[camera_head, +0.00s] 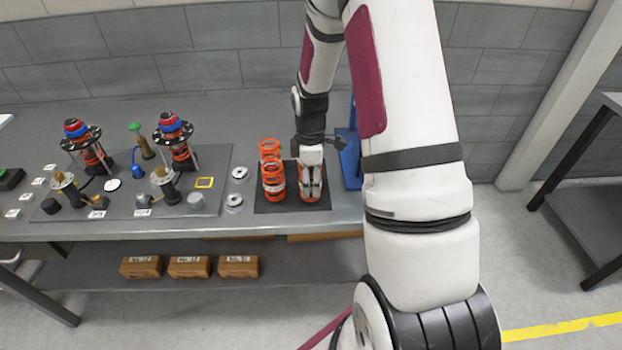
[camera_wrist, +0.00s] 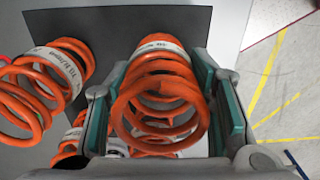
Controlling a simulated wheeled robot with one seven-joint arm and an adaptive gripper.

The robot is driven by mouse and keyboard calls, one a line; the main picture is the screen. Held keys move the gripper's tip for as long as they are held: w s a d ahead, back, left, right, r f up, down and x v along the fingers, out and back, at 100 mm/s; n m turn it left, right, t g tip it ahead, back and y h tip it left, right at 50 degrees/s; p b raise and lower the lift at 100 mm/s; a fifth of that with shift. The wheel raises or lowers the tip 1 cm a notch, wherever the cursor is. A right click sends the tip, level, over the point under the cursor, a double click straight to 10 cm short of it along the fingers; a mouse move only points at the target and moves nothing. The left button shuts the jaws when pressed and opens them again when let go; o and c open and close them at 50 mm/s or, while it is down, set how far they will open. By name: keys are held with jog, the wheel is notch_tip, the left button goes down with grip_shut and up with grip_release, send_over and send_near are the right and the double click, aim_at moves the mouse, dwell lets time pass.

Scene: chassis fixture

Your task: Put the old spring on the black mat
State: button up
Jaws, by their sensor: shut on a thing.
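My gripper (camera_head: 311,180) points down at the right part of the black mat (camera_head: 262,207). It is shut on an orange coil spring (camera_head: 310,199) with a white label band. In the wrist view this held spring (camera_wrist: 160,88) sits between the two teal-padded fingers (camera_wrist: 168,105), with the mat (camera_wrist: 110,22) beyond it. I cannot tell whether its lower end touches the mat. Another orange spring (camera_head: 273,182) stands upright just left of it on the mat; a labelled spring also shows at the left of the wrist view (camera_wrist: 52,78). Which spring is the old one is not clear.
A further orange spring (camera_head: 269,148) stands behind the left one. Two silver rings (camera_head: 236,200) lie left of the mat. A grey board (camera_head: 140,190) holds two strut assemblies. A blue object (camera_head: 350,160) stands close right of my gripper. Brown boxes (camera_head: 190,267) sit on the lower shelf.

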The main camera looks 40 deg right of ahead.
jog(key=shift+f, duration=0.15)
jog(key=o, duration=1.6)
jog(key=shift+c, duration=0.2)
